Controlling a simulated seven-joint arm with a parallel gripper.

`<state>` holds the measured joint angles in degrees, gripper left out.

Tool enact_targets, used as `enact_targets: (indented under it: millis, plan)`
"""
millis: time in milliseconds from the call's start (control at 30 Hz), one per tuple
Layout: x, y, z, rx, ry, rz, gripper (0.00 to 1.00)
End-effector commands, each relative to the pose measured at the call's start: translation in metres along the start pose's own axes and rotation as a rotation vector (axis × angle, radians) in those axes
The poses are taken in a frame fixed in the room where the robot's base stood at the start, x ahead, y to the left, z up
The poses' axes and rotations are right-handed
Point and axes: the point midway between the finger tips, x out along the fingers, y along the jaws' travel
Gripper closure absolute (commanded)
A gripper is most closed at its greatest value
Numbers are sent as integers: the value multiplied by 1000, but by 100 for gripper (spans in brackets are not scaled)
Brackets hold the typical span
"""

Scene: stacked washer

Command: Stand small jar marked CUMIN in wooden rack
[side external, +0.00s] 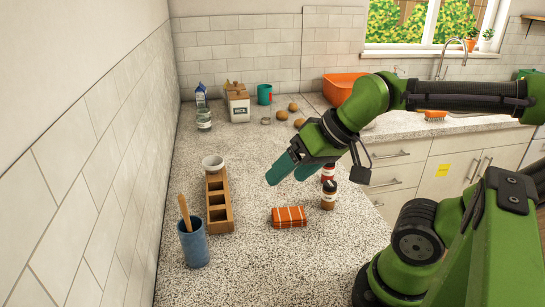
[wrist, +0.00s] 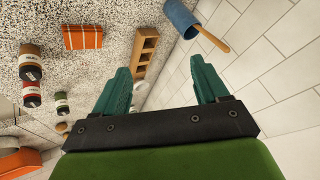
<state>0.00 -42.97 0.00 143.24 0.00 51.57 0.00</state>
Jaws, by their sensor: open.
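The wooden rack (side external: 224,218) stands on the counter at left, with several open square slots that look empty; it also shows in the wrist view (wrist: 146,48). A brown-filled jar with a dark cap (side external: 328,196) stands right of an orange striped packet, and a red jar (side external: 328,172) is just behind it. The wrist view shows the brown jar (wrist: 31,58), the red jar (wrist: 31,90) and a smaller green jar (wrist: 61,103). I cannot read which is marked CUMIN. My gripper (side external: 287,178) is open and empty above the counter, between rack and jars.
The tiled wall (side external: 110,150) is close at left.

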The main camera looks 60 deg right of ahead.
Motion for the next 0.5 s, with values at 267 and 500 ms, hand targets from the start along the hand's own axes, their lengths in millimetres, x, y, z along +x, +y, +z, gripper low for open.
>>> enact_targets:
  millis: [267,500]
  plan:
    - [18,51,-31,172,-57,141,27]
    - [21,168,-79,379,-236,378,27]
